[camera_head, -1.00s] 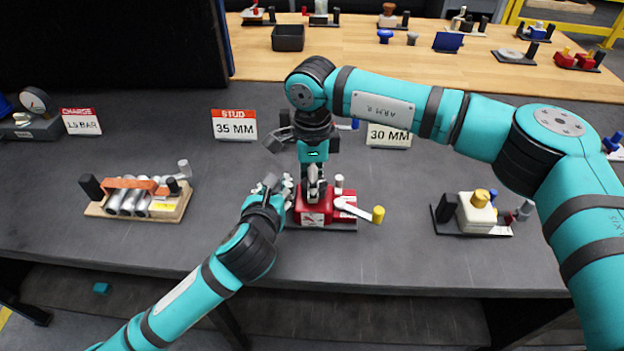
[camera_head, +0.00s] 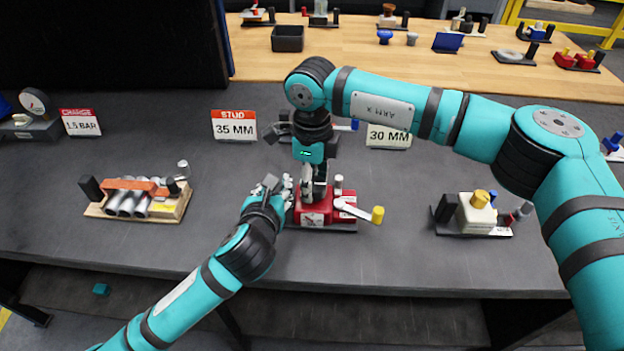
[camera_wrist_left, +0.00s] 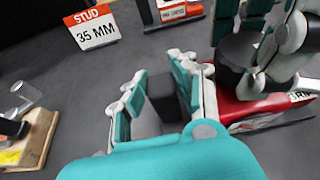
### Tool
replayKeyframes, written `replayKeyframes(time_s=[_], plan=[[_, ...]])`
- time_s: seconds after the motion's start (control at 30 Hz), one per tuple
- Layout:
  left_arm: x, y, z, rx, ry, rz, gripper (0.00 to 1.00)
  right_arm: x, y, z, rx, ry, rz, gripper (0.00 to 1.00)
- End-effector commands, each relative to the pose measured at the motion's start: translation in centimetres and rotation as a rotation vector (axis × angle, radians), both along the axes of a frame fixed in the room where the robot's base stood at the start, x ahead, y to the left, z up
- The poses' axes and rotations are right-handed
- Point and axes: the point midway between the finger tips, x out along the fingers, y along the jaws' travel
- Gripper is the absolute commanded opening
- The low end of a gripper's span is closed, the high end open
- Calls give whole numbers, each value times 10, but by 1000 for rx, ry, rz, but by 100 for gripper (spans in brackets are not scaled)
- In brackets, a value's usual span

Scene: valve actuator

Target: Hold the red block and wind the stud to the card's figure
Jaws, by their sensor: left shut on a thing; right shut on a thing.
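The red block (camera_head: 313,209) sits on a dark base near the bench's front edge, with a white lever ending in a yellow knob on its right. My left gripper (camera_head: 277,187) is at its left side, shut on a dark upright grip block (camera_wrist_left: 162,95) beside the red body (camera_wrist_left: 235,108). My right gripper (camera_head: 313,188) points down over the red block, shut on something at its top. The stud is hidden by the fingers. The card headed STUD (camera_head: 234,125) reads 35 MM, also in the left wrist view (camera_wrist_left: 92,28).
A 30 MM card (camera_head: 389,136) stands behind my right arm, and a CHARGE 1.5 BAR card (camera_head: 81,122) at far left. A cylinder rack (camera_head: 140,197) lies left, a cream block device (camera_head: 475,214) right. Another device is partly hidden behind my right gripper. Bench between them is clear.

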Motion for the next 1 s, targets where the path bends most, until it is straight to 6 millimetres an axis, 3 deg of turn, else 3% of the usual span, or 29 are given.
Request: replayKeyframes(time_s=[0.1,0.13,0.2,0.57,1.0], plan=[[-1,0,-6,7,14,1,0,1,2,5,8,-6,2,15],[-1,0,-6,8,15,0,0,1,2,5,8,-6,2,50],[-2,0,-6,7,15,1,0,1,2,5,7,-6,2,58],[-2,0,-5,5,14,0,0,1,1,8,2,-5,2,58],[-1,0,-5,5,12,1,0,0,1,92,5,-7,2,58]])
